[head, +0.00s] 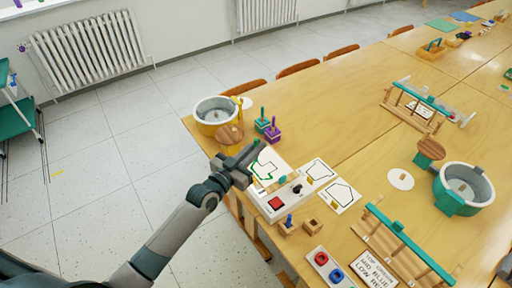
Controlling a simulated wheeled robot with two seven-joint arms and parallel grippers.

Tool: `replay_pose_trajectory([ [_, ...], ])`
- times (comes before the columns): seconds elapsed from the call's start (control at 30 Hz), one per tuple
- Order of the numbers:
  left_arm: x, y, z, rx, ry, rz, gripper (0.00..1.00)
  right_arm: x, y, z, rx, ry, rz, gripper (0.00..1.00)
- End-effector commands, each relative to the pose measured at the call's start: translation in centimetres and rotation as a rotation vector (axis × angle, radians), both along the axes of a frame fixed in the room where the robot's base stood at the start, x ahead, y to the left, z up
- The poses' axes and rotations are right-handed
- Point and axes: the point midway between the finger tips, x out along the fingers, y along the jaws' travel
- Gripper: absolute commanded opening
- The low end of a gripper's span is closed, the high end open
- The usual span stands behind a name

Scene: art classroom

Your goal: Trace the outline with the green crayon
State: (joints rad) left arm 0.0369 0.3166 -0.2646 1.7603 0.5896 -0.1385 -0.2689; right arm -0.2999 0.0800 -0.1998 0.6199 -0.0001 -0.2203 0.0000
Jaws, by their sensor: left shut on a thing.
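My left gripper (245,160) is shut over the left part of a white sheet (284,158) near the table's left edge. It is shut on a thin thing, seemingly the green crayon, which the fingers mostly hide. A green angular outline (266,172) shows on the sheet beside the fingertips, and the gripper covers its left part. I cannot tell whether the crayon tip touches the paper. My right gripper is not in view.
Green (262,122) and purple (273,131) pegged blocks stand behind the sheet. Two shape cards (342,196) lie to the right. A yellow-sided pot (215,113) stands at the back left.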

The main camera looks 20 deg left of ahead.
Motion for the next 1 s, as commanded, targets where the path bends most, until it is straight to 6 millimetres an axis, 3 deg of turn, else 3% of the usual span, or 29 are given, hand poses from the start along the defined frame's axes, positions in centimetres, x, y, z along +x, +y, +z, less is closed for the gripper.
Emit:
replay_pose_trajectory([
  [0.5,0.0,0.0,-4.4,-0.001,0.0,0.0,0.0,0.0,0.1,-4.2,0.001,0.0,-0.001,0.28],
  [1.0,0.0,0.0,-4.7,0.0,0.0,0.0,0.0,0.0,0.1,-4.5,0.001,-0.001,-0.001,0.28],
])
